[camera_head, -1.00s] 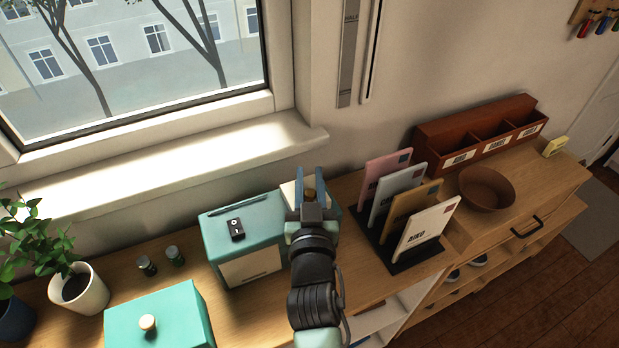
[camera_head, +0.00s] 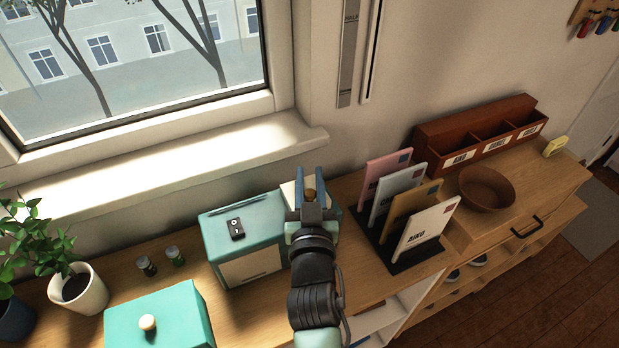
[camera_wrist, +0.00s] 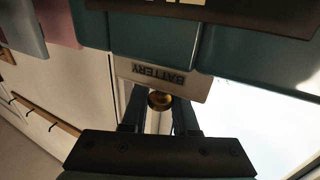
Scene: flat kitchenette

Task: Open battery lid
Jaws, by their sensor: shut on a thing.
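The battery lid is a cream panel lettered BATTERY (camera_wrist: 165,76), upside down in the wrist view, with a round brass knob (camera_wrist: 160,101). It borders the teal body of the device (camera_wrist: 245,68). In the head view the lid (camera_head: 288,192) shows partly behind my gripper, at the right end of the teal box (camera_head: 240,222). My gripper (camera_head: 309,190) points away at the knob, with one finger on each side. In the wrist view my gripper (camera_wrist: 160,112) is shut on the knob. I cannot tell whether the lid is tilted.
An envelope rack (camera_head: 417,259) stands right of my arm, with a brown bowl (camera_head: 487,188) beyond.

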